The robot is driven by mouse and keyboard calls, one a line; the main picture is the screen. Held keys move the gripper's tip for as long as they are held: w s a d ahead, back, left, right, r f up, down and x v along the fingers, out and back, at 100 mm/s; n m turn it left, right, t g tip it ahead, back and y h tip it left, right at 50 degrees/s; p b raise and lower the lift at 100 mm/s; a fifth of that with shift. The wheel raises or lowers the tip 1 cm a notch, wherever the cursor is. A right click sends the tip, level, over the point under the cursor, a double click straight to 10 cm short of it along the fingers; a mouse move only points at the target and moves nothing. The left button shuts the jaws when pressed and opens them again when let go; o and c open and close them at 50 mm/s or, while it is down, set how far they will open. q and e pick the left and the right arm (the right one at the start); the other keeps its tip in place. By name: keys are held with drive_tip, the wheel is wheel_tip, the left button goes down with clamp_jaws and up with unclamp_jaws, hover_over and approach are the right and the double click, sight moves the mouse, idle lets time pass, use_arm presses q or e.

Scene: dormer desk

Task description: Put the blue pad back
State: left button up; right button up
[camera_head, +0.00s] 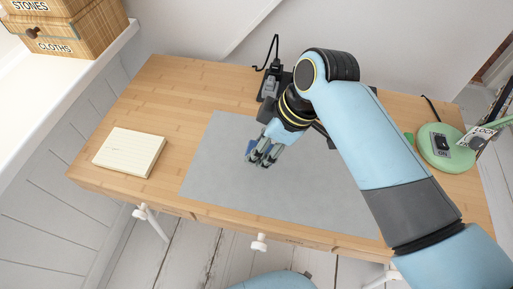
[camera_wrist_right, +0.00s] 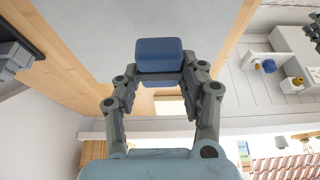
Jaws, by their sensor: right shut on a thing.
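The blue pad (camera_wrist_right: 158,55) is a small rounded block between the fingers of my right gripper (camera_wrist_right: 160,78) in the right wrist view. The fingers close on it from both sides. In the head view my right gripper (camera_head: 263,157) points down over the grey mat (camera_head: 215,165), and only a dark blue bit of the pad (camera_head: 250,147) shows beside the fingers. The pad's height above the mat is hard to tell. My left gripper is in neither view.
A cream notepad (camera_head: 130,151) lies on the left of the wooden desk (camera_head: 180,85). A dark device with a cable (camera_head: 270,84) stands at the back. A green lamp base (camera_head: 440,158) is at the right. Wooden drawers (camera_head: 75,30) stand on the left ledge. The mat's left part is clear.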

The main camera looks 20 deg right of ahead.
sight(253, 141)
drive_tip(key=w, duration=0.1)
drive_tip(key=w+f, duration=0.2)
drive_tip(key=shift+w+a, duration=0.2)
drive_tip(key=shift+a, duration=0.1)
drive_tip(key=shift+f+b, duration=0.4)
drive_tip(key=shift+f, duration=1.65)
drive_tip(key=shift+f, duration=0.1)
drive_tip(key=o, duration=1)
drive_tip(key=p+v, duration=0.1)
drive_tip(key=v, duration=1.1)
drive_tip(key=shift+p, duration=0.4)
